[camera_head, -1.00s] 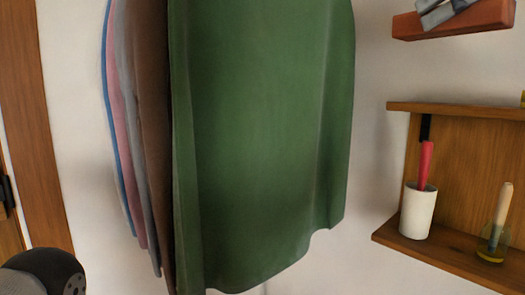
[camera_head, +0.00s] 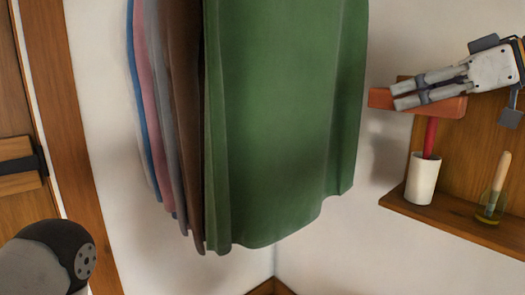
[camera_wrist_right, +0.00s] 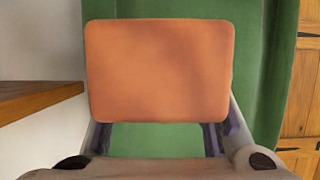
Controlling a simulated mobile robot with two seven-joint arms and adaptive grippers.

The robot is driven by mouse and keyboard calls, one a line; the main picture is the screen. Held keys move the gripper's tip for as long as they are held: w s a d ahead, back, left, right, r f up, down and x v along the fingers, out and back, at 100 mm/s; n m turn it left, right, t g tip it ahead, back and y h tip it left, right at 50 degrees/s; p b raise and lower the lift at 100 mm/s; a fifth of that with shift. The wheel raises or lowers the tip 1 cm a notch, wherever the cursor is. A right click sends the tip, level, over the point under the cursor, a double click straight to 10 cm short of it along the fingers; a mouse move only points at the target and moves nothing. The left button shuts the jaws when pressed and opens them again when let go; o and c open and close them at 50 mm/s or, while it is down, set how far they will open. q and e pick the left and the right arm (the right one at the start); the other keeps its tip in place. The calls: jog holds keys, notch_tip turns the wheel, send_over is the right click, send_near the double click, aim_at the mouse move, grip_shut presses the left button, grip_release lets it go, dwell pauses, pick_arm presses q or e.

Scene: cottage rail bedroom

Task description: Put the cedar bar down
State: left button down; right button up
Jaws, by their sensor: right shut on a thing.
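The cedar bar (camera_head: 445,109) is a flat orange-brown block with rounded corners. My right gripper (camera_head: 398,96) is shut on it and holds it in the air at the right of the head view, in front of the wall shelf. In the right wrist view the broad face of the cedar bar (camera_wrist_right: 160,70) fills the middle, between the two fingers, with green cloth behind it. My left gripper is out of view; only part of my left arm shows at the lower left.
A wooden wall shelf (camera_head: 470,228) holds a white cup (camera_head: 422,178) with a red-handled item and a glass jar (camera_head: 490,206) with a wooden-handled item. A green garment (camera_head: 285,120) hangs in the middle with several others beside it. A wooden door (camera_head: 18,110) stands at the left.

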notch_tip(320, 180, down, 11)
jog(key=a+n+g+y, duration=0.1)
jog(key=s+a+f+n, duration=0.1)
jog(key=s+a+f, duration=0.2)
jog(key=s+f, duration=0.4)
jog(key=s+a+f+n+g+y, duration=0.1)
jog(key=s+a+f, duration=0.3)
jog(key=s+f, duration=0.4)
notch_tip(320, 180, down, 8)
jog(key=shift+a+r+g, duration=0.15)
jog(key=shift+g, duration=0.15)
jog(key=shift+s, duration=0.1)
